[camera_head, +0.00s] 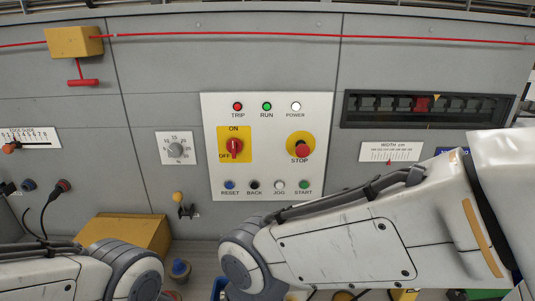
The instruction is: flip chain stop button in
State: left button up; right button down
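The red stop button (302,151), labelled STOP, sits on a round yellow backing on the white control panel (268,120), at its right side. The button's head appears to stick out from the panel and hang slightly low; I cannot tell whether it is pressed in. Nothing touches it. My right arm comes in from the right and crosses below the panel, its joint near the panel's lower edge. My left arm shows at the bottom left. Both grippers are outside the view.
A red ON/OFF rotary switch (234,148) is left of the stop button. Trip, run and power lamps (267,106) are above; reset, back, jog and start buttons (279,186) are below. A red cord (220,35) runs along the top from a yellow box (75,41).

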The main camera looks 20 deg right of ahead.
aim_at(302, 150)
jog(key=u, duration=0.75)
jog(key=k, duration=0.35)
jog(key=z, duration=1.35)
